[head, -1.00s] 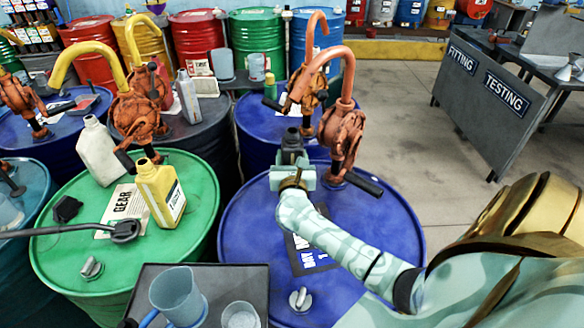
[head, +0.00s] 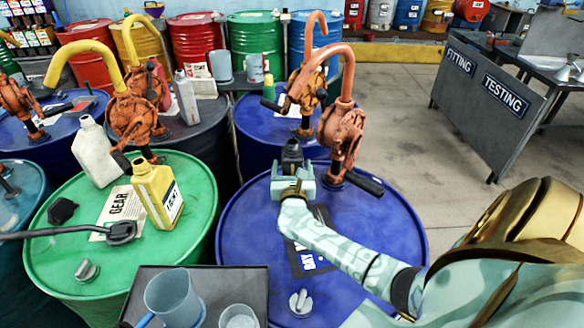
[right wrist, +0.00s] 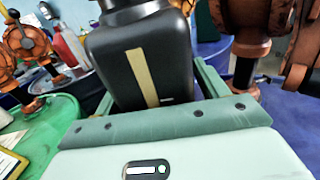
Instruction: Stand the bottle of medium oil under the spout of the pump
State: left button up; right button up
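A dark bottle (head: 292,157) with a short neck stands upright over the near blue drum, and its black body with a tan stripe fills the top of the right wrist view (right wrist: 150,65). No oil name is readable on it. My right gripper (head: 294,182) has its green fingers on both sides of the bottle and appears shut on it. The rust-red pump (head: 341,140) is just right of the bottle. Its pink curved spout (head: 318,62) arches left, with its end above the bottle's neck. Whether the bottle's base touches the drum is hidden. My left gripper is not visible.
The near blue drum (head: 385,245) has a dark label and a grey cap. The green drum (head: 60,265) at left holds a yellow bottle (head: 157,192), a white bottle (head: 95,150) and a dark lever. A grey tray (head: 250,285) with jugs is in front.

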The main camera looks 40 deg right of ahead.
jog(key=shift+r, duration=0.1)
jog(key=v, duration=1.2)
jog(key=shift+p, duration=0.3)
jog(key=shift+r, duration=0.15)
